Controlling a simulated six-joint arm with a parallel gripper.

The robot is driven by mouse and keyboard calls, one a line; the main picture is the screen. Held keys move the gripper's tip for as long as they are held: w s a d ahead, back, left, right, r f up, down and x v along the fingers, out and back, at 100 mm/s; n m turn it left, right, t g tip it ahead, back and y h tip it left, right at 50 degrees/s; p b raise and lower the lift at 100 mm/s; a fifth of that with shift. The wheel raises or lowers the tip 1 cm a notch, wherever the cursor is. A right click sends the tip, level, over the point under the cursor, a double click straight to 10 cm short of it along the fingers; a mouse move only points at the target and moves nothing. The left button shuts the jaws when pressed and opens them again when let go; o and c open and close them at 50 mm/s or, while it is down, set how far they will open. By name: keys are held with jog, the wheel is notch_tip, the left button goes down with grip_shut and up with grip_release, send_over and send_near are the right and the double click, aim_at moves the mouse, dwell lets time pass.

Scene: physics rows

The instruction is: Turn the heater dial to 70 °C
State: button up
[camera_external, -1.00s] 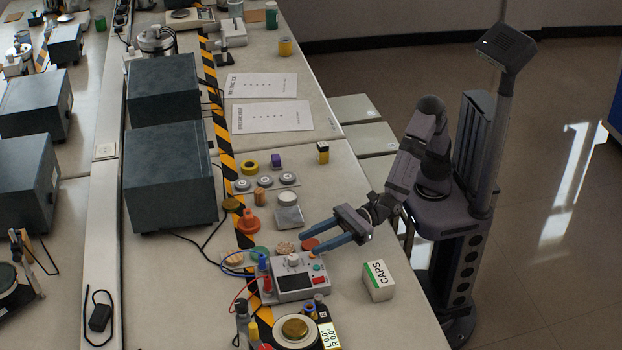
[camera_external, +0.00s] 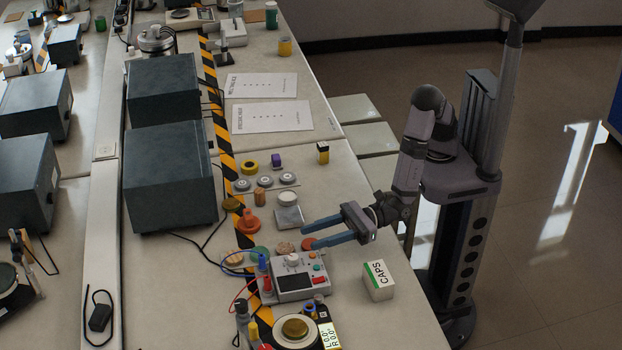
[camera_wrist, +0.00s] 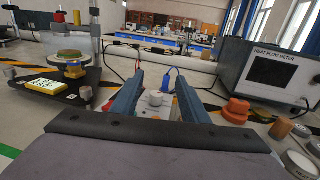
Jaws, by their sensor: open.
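The heater unit (camera_external: 298,282) is a light grey box with a dark display, a white dial (camera_external: 293,259) on top, and red and green buttons. Its number marks are too small to read. My gripper (camera_external: 308,235) is open and empty, level, with blue fingers pointing left. It hangs just beyond the heater unit in the external view. In the wrist view, the white dial (camera_wrist: 155,97) shows between the two fingers (camera_wrist: 160,80), farther out than my palm. The fingers do not appear to touch it.
A CAPS box (camera_external: 378,280) stands to the right of the heater unit. An orange knobbed piece (camera_external: 249,222) and a white-topped block (camera_external: 288,210) stand beyond it. A round plate device (camera_external: 296,328) is in front. Red and blue wires run at the unit's left.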

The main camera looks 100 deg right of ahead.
aim_at(293, 257)
notch_tip(293, 257, down, 5)
jog(key=shift+s+f+b, duration=0.1)
jog(key=shift+b, duration=0.5)
jog(key=shift+w+a+p, duration=0.2)
jog(key=shift+w+p, duration=0.05)
jog(key=shift+w, duration=0.95)
jog(key=shift+w+a+p, duration=0.25)
jog(key=shift+w+p, duration=0.05)
jog(key=shift+w, duration=0.95)
jog(key=shift+w+a+p, duration=0.2)
jog(key=shift+w+p, duration=0.05)
jog(key=shift+w, duration=0.95)
grip_shut()
